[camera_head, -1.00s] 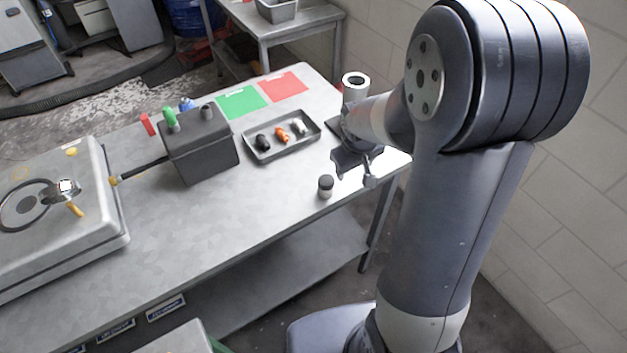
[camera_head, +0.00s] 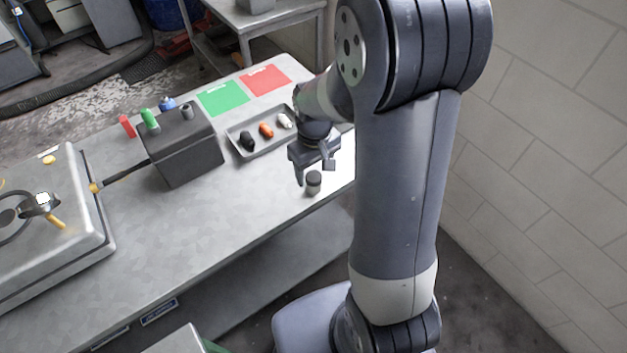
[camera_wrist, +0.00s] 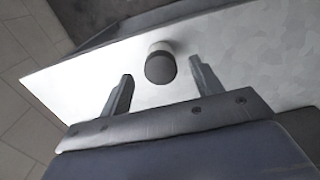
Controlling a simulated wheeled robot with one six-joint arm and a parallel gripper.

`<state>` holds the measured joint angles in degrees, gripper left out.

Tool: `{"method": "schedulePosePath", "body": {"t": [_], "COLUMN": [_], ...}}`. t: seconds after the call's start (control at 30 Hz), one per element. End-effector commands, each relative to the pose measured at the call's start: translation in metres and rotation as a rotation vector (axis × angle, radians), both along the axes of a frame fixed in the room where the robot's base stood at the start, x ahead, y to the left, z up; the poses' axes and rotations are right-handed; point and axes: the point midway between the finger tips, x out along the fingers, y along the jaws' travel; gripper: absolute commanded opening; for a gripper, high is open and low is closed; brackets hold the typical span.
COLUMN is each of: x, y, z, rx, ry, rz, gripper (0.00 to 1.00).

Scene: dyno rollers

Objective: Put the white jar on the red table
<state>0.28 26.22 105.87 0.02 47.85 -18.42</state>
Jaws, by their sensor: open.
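The white jar (camera_head: 314,188) with a dark grey lid stands upright near the bench's front edge. In the wrist view its lid (camera_wrist: 160,68) shows between the fingertips, with a strip of white body behind it. My gripper (camera_head: 313,170) is open and empty just above and behind the jar. In the wrist view the fingers (camera_wrist: 161,72) are spread to either side of the lid, with gaps; I cannot tell how far down they reach. A flat red square (camera_head: 265,80) lies at the far end of the bench top; I see no separate red table.
A green square (camera_head: 222,98) lies left of the red one. A grey tray (camera_head: 246,153) with several small items sits between them and my gripper. A dark box (camera_head: 186,150) with coloured pegs and a large pale machine (camera_head: 85,245) stand further left. The front middle is clear.

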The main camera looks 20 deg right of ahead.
Motion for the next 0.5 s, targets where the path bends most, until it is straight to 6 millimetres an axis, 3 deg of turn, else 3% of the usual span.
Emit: {"method": "schedulePosePath", "body": {"t": [0.3,0.5], "x": [0.000,0.000], "y": [0.001,0.001], "z": [-0.039,-0.048], "rx": [-0.001,-0.001], "ry": [0.006,0.002], "rz": [0.000,0.000], "gripper": [0.61,0.61]}}
